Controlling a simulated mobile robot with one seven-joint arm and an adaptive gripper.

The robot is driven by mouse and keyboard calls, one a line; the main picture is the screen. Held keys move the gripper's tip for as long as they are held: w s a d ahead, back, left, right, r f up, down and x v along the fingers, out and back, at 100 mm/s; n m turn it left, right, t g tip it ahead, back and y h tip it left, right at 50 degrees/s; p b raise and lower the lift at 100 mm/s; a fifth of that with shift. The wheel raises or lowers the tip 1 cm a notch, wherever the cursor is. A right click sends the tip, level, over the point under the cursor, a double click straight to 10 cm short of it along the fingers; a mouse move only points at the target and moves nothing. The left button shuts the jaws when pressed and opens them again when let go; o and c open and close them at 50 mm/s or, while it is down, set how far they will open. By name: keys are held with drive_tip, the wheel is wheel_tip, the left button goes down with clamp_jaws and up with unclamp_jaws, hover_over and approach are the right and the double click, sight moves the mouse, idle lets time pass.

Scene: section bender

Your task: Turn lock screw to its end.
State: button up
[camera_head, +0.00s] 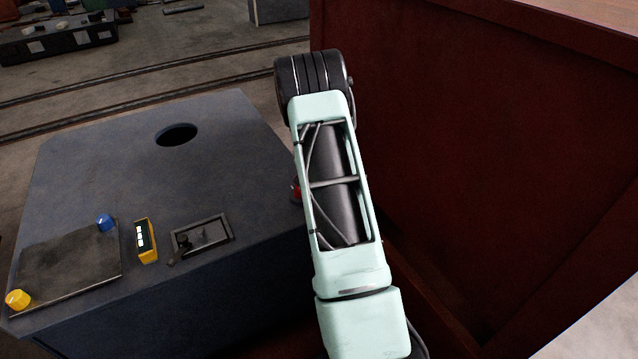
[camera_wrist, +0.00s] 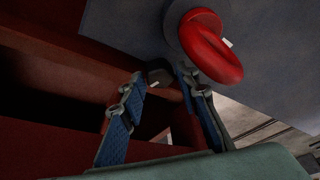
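A red, rounded handle-like part (camera_wrist: 212,48) sticks out from the grey-blue face of the machine in the wrist view. I take it to be the lock screw, but cannot be sure. In the head view only a small red bit (camera_head: 296,190) shows at the machine's right edge, mostly hidden by my arm. My gripper (camera_wrist: 160,78) has its two blue-padded fingers apart. The red part is beyond and beside the right fingertip, not between the fingers; whether they touch is unclear. A small dark knob-like piece shows between the fingertips. In the head view my gripper is hidden.
The grey-blue machine top (camera_head: 235,150) carries a round hole (camera_head: 177,135), a blue knob (camera_head: 105,222), a yellow knob (camera_head: 17,299), a yellow display (camera_head: 146,241) and a latch plate (camera_head: 203,236). A dark red wall (camera_head: 480,150) stands close on the right of my arm.

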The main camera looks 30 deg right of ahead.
drive_tip(key=v, duration=1.2)
idle(0.5)
